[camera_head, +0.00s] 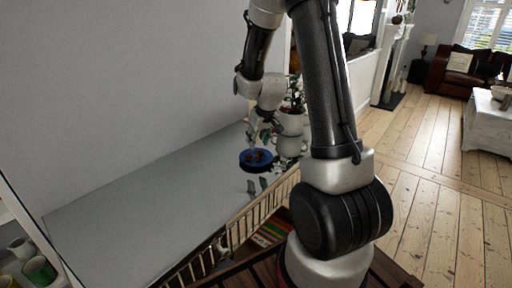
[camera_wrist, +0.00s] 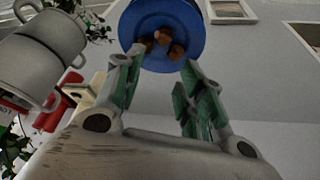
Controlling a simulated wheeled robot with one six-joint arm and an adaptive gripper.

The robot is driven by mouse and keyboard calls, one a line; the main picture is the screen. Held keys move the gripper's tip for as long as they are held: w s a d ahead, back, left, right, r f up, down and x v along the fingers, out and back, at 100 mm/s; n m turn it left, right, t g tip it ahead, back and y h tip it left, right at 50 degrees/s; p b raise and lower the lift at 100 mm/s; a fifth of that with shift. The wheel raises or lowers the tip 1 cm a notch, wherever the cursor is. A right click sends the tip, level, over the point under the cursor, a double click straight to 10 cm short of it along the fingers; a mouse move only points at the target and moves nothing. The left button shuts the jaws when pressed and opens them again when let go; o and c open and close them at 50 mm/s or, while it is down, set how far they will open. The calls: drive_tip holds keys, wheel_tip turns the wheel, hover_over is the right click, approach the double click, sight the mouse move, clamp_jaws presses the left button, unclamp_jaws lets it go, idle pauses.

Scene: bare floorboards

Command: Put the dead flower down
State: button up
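My gripper (camera_wrist: 160,85) is open in the wrist view, its two green-padded fingers apart with nothing seen between them. A blue plate (camera_wrist: 195,50) lies just beyond the fingertips, with several brown round lumps (camera_wrist: 163,38) on it. In the head view the blue plate (camera_head: 243,163) rests on the grey surface, and my gripper (camera_head: 258,135) hangs just above it. I cannot tell a dead flower for certain; the brown lumps may be it or something else.
White cups or pots (camera_head: 290,145) stand stacked right of the plate with a leafy plant (camera_head: 295,92) behind. Two small dark pieces (camera_head: 257,186) show in front of the plate. A railing (camera_head: 262,208) edges the grey surface (camera_head: 150,205), whose left part is clear.

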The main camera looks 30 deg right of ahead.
drive_tip(key=s+a+r, duration=0.4)
drive_tip(key=s+r, duration=0.8)
drive_tip(key=r, duration=0.4)
drive_tip(key=s+a+r, duration=0.1)
drive_tip(key=s+r, duration=0.1)
drive_tip(key=s, duration=0.6)
drive_tip(key=s+a+r, duration=0.1)
drive_tip(key=s+r, duration=0.2)
drive_tip(key=s, duration=0.5)
drive_tip(key=shift+s+a, duration=0.25)
drive_tip(key=shift+a, duration=0.1)
